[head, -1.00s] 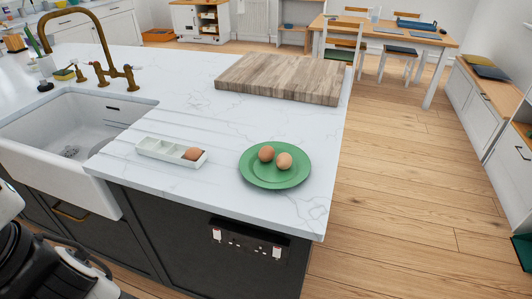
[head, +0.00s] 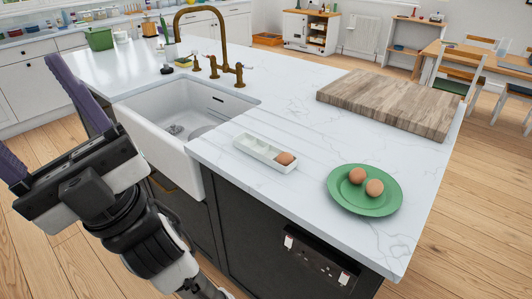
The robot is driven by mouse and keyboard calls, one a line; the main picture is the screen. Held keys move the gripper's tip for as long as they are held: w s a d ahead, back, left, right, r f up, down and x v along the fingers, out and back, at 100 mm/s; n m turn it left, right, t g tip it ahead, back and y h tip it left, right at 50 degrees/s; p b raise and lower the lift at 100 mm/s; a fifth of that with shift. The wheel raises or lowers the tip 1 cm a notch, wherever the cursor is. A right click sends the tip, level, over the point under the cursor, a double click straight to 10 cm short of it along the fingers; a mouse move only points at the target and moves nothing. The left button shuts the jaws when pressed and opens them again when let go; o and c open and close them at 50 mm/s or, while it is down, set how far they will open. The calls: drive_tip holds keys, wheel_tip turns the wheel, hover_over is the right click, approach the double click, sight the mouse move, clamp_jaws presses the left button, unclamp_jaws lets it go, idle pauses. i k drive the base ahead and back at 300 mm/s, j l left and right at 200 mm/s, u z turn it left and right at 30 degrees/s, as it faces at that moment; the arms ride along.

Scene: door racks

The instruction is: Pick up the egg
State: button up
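Two brown eggs, one left (head: 357,175) and one right (head: 374,187), lie on a green plate (head: 350,201) near the counter's right front corner. A third brown egg (head: 285,158) sits in the right end of a white egg tray (head: 253,147), left of the plate. My gripper (head: 38,118) is at the left of the head view, left of the counter and well away from the eggs. Its two purple fingers stand apart, open, with nothing between them.
A white sink (head: 165,132) with a brass faucet (head: 224,40) is set into the marble counter (head: 300,105). A thick wooden cutting board (head: 392,103) lies behind the plate. The counter around the tray and plate is clear. Wooden floor lies left of the island.

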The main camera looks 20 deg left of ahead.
sight(357, 175)
drive_tip(key=l+u, duration=0.25)
drive_tip(key=l, duration=0.2)
drive_tip(key=l+u, duration=0.2)
drive_tip(key=l, duration=0.2)
drive_tip(key=k+l+u, duration=0.1)
drive_tip(key=l+u, duration=0.15)
drive_tip(key=l, duration=0.15)
drive_tip(key=k+l+u, duration=0.1)
drive_tip(key=l+u, duration=0.15)
drive_tip(key=l, duration=0.15)
drive_tip(key=k+l+u, duration=0.25)
drive_tip(key=l, duration=0.15)
drive_tip(key=i+l+u, duration=0.1)
drive_tip(key=i, duration=0.95)
